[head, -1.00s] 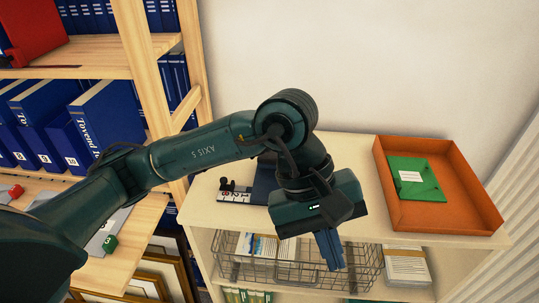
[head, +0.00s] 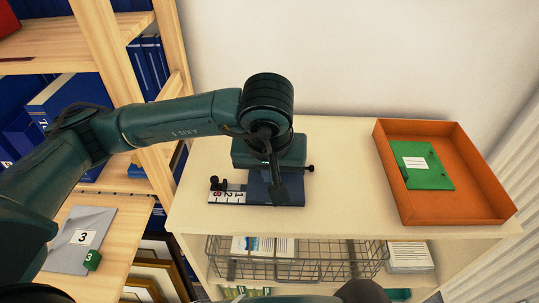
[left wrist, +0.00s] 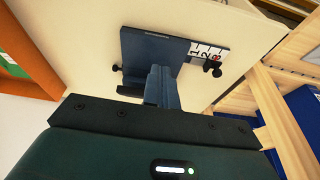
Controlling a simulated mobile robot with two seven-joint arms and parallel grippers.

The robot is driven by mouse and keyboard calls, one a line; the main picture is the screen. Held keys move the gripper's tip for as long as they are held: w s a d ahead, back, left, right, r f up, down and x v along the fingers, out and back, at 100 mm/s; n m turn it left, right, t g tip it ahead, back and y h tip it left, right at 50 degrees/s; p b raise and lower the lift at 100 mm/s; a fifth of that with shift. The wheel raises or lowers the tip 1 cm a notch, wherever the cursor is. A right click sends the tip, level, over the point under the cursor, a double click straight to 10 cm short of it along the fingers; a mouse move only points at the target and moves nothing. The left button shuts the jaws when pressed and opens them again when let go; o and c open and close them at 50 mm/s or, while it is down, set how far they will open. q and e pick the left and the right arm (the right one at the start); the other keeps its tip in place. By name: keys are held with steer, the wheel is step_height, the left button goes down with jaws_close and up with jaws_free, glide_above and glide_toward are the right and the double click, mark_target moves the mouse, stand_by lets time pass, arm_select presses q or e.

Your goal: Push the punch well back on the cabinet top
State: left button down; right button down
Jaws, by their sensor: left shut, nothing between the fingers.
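The punch (head: 259,190) is dark blue with a pale numbered ruler strip and a black knob on its left. It lies on the cabinet top (head: 335,180), near the front edge and left of the middle. My left gripper (head: 268,155) is over the punch's far part, and my wrist hides some of the punch. In the left wrist view the shut, empty fingers (left wrist: 158,88) overlap the blue punch (left wrist: 148,48). I cannot tell whether they touch it.
An orange tray (head: 388,172) with a green folder (head: 430,178) stands at the right of the cabinet top. A wire basket (head: 340,258) is on the shelf below. A wooden bookshelf (head: 105,60) is at the left. The top's middle is clear; the wall is behind.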

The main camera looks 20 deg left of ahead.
arm_select(q)
steer(key=w, duration=0.1)
steer(key=w+f, duration=0.1)
steer(key=w, duration=0.1)
steer(key=shift+a+f+p, duration=0.35)
steer(key=shift+a+f, duration=0.05)
steer(key=shift+w+a, duration=0.15)
steer(key=shift+w, duration=0.6)
arm_select(e)
steer(key=shift+r, duration=0.25)
arm_select(q)
steer(key=shift+f, duration=0.1)
arm_select(e)
steer(key=shift+f, duration=0.1)
